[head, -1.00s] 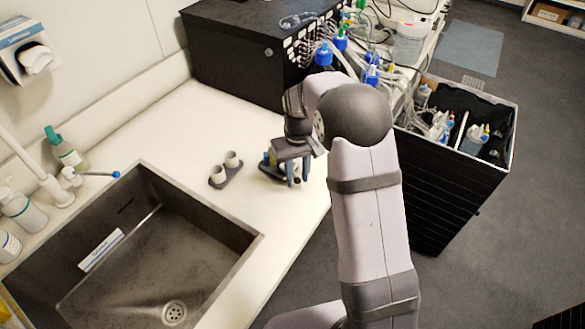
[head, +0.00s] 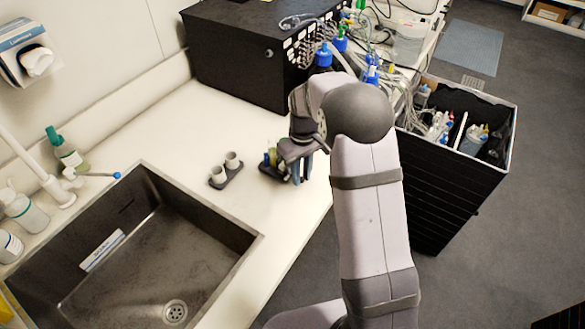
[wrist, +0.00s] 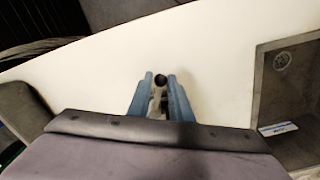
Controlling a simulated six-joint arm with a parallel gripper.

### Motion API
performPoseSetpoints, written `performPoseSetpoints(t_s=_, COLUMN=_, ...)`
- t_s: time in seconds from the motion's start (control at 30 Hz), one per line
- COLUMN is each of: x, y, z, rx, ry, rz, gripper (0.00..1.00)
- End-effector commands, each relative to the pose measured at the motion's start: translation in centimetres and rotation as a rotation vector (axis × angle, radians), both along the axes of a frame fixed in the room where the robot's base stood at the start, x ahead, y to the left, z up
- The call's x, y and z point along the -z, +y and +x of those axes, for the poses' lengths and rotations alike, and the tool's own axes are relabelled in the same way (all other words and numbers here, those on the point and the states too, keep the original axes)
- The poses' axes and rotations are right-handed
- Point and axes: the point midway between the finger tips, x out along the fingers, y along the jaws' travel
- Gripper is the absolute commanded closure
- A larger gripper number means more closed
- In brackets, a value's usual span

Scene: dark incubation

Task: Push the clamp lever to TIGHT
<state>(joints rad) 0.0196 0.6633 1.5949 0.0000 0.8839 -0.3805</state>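The clamp fixture (head: 271,170) is a small dark-blue device with a yellow-green part on the counter, left of and partly behind my gripper in the head view. My gripper (head: 301,171) points down beside its right side, with its two blue fingers apart. In the wrist view my gripper (wrist: 160,78) has a black round knob (wrist: 160,80) on a greyish stem between its fingers; it looks like the lever's end. Whether the fingers touch it is unclear. The TIGHT marking cannot be made out, and my gripper hides much of the fixture.
A dark holder with two white cups (head: 226,171) stands left of the fixture. The sink (head: 150,245) lies front left. A black box (head: 245,55) stands behind, and tubes with blue-capped bottles are at back right. The counter's front edge is close to my gripper.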

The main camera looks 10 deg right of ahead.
Motion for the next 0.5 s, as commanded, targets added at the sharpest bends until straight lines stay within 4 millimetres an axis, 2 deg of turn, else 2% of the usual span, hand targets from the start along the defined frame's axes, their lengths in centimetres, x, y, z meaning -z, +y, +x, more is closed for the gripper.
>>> performPoseSetpoints(t_s=0.3, x=-0.03, y=-0.11, z=0.06, rx=-0.014, ry=0.0, rz=0.0, gripper=0.81)
performPoseSetpoints(t_s=0.5, x=-0.12, y=-0.86, z=0.45, rx=-0.132, ry=-0.001, rz=0.0, gripper=0.81)
